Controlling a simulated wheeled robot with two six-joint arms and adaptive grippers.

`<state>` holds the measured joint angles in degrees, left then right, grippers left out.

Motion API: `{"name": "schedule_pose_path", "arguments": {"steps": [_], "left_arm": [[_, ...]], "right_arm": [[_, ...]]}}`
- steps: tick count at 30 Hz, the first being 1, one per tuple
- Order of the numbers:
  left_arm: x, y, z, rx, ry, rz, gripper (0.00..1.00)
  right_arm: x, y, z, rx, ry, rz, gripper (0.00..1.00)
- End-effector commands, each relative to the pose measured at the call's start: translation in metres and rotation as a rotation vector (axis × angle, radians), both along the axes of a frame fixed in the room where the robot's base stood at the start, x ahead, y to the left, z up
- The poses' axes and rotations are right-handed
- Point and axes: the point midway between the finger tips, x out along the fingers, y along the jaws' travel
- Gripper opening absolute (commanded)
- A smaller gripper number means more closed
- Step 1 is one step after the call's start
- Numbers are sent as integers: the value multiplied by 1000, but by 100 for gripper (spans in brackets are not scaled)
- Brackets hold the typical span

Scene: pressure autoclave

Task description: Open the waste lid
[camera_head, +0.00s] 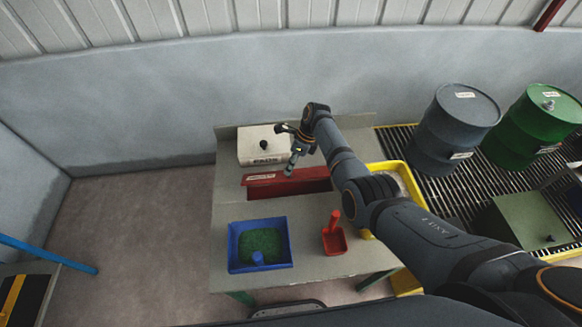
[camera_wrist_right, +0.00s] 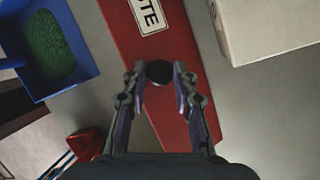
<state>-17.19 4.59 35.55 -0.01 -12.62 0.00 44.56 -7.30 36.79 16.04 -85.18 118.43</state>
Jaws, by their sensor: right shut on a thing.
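The red waste lid (camera_head: 262,178) lies at the red waste bin set in the grey bench, its white label partly readable. The lid also fills the middle of the right wrist view (camera_wrist_right: 150,45), where its label ends in "TE". A round black knob (camera_wrist_right: 159,71) stands on it. My right gripper (camera_head: 290,171) reaches down over the bin from the right, tilted. In the right wrist view its fingers (camera_wrist_right: 159,76) are shut on the knob from both sides. I cannot tell whether the lid is raised. My left gripper is not in view.
A white box (camera_head: 262,155) with a black knob stands behind the bin. In front are a blue tray (camera_head: 240,262) of green granules and a red scoop (camera_head: 334,241). A yellow tray (camera_head: 410,180) is to the right. Grey (camera_head: 455,130) and green (camera_head: 545,120) drums stand on a grating.

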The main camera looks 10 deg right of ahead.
Motion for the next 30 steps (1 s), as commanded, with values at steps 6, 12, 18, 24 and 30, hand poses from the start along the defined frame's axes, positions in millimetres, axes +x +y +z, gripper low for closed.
{"name": "schedule_pose_path", "arguments": {"steps": [6,12,18,24,30], "left_arm": [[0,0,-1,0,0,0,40],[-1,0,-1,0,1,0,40],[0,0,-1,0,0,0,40],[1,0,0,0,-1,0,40],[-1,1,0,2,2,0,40]], "right_arm": [[3,-2,-1,-4,-12,-5,0],[3,-2,-1,-5,-11,-5,40],[2,-2,-1,-3,-8,-4,50],[1,-1,-1,-2,-6,-3,50],[3,-4,7,-2,-8,-4,50]]}}
